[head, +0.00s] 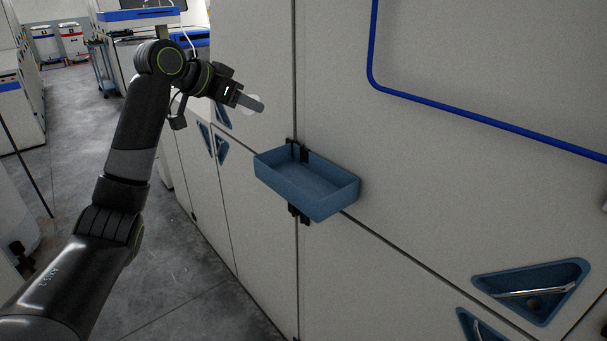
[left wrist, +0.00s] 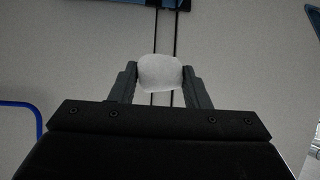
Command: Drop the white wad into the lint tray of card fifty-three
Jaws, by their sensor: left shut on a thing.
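My left gripper (head: 250,103) is shut on a white wad (left wrist: 160,73). In the left wrist view the wad sits between the two fingertips. In the head view only a small pale edge of the wad (head: 251,98) shows behind the finger. The blue lint tray (head: 337,204) is open-topped, looks empty, and is fixed by black brackets to the light machine panel. The gripper is up and to the left of the tray in the head view, apart from it. No card number can be read. My right gripper is not in view.
A blue rail (head: 470,108) runs along the panel at upper right. Triangular blue recesses with handles (head: 530,290) are at lower right. The grey floor aisle (head: 75,135) lies at left, with other machines beyond. The space above the tray is clear.

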